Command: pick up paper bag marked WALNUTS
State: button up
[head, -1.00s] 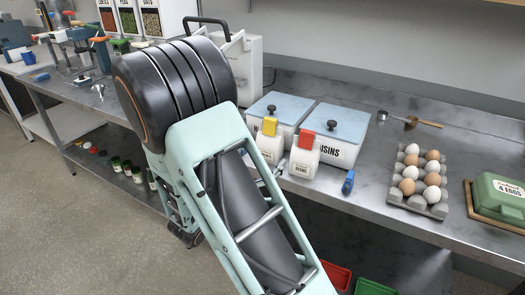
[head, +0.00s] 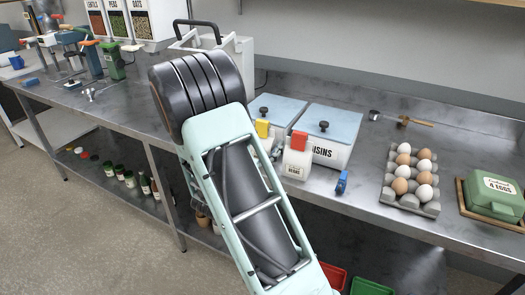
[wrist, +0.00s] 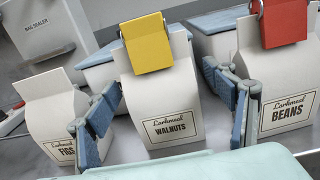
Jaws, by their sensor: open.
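The white paper bag marked WALNUTS (wrist: 168,112) stands upright in the middle of the wrist view, with a yellow clip (wrist: 147,43) on its folded top. In the head view, its yellow clip (head: 262,128) shows just right of my arm, which hides much of the bag. My gripper (wrist: 160,82) is open, with one blue-padded finger on each side of the WALNUTS bag. The right finger overlaps the gap between this bag and the BEANS bag. I cannot tell whether either finger touches a bag. In the head view the fingers are mostly hidden.
The BEANS bag (wrist: 287,88) with a red clip stands close on the right, the FIGS bag (wrist: 55,115) on the left. Blue-lidded bins (head: 333,130) stand behind.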

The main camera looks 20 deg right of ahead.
aim_at(262, 132)
jog(key=shift+w+d, duration=0.2)
jog(key=shift+d, duration=0.05)
jog(key=c, duration=1.5)
jog(key=shift+r, duration=0.1)
jog(key=shift+c, duration=0.2)
jog(key=shift+r, duration=0.4)
jog(key=r, duration=0.3)
jog(key=shift+s+a, duration=0.1)
jog(key=shift+s, duration=0.2)
jog(key=s+r, duration=0.2)
jog(key=s+r+p, duration=0.1)
jog(key=s+r, duration=0.1)
jog(key=r, duration=0.1)
jog(key=shift+s+a+r, duration=0.2)
jog(key=shift+s+r, duration=0.05)
jog(key=shift+s, duration=0.1)
jog(key=s+r+b, duration=0.1)
jog(key=s+r, duration=0.2)
jog(key=s, duration=0.5)
jog(key=shift+s+a+r+b, duration=0.3)
jog(key=shift+s+a+b, duration=0.05)
jog(key=shift+a+b, duration=0.05)
